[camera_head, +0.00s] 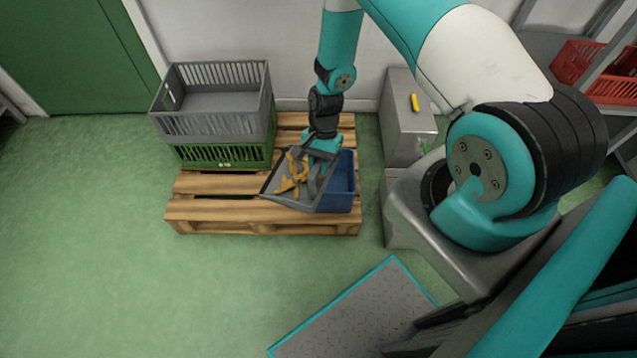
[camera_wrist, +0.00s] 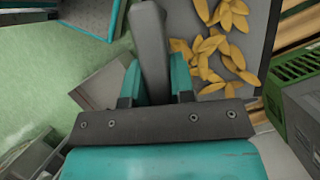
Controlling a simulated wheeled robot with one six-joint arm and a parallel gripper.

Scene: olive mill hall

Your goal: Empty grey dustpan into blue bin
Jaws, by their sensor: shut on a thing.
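My gripper (camera_head: 318,158) is over the pallet, shut on the grey dustpan's handle; in the wrist view the dark handle (camera_wrist: 150,42) stands between the teal fingers (camera_wrist: 156,85). The grey dustpan (camera_head: 274,184) holds several yellow-brown leaf-like pieces (camera_head: 293,174). The pieces also lie spread on the pan (camera_wrist: 262,25) in the wrist view. The blue bin (camera_head: 341,196) stands on the pallet's right end. The dustpan overlaps the bin's left part in the head view and hides some of it. I cannot tell whether they touch. The bin does not clearly show in the wrist view.
The wooden pallet (camera_head: 230,212) carries a grey crate (camera_head: 212,125) stacked on a green crate (camera_head: 222,157) at left. A grey cabinet (camera_head: 404,140) with a yellow item (camera_head: 414,102) on top stands to the right. Open green floor (camera_head: 90,240) lies left.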

